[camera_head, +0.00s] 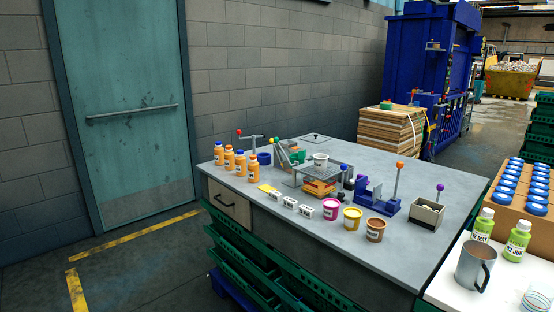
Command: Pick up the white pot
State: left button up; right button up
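A white pot (320,160) with a dark label sits upright on a grey plate of a small fixture (320,172) near the middle of the grey table (228,180). Several small white items with dark marks (290,203) stand in a row at the table's front edge; their exact kind is too small to tell. A pink pot (330,209), a yellow pot (352,218) and a brown pot (375,229) stand to their right. Neither of my grippers is in view.
Several orange bottles (240,163) stand at the table's left. A blue fixture (377,195) and a grey box with a purple-knobbed lever (427,212) stand on the right. A white side table (447,288) holds a mug (473,267) and green bottles (517,241).

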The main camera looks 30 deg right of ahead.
aim_at(320, 159)
jog(key=i, duration=2.05)
jog(key=i+z, duration=0.4)
jog(key=i+j+z, duration=0.15)
jog(key=z, duration=0.3)
jog(key=i+j+z, duration=0.25)
jog(key=z, duration=0.15)
jog(key=i, duration=0.1)
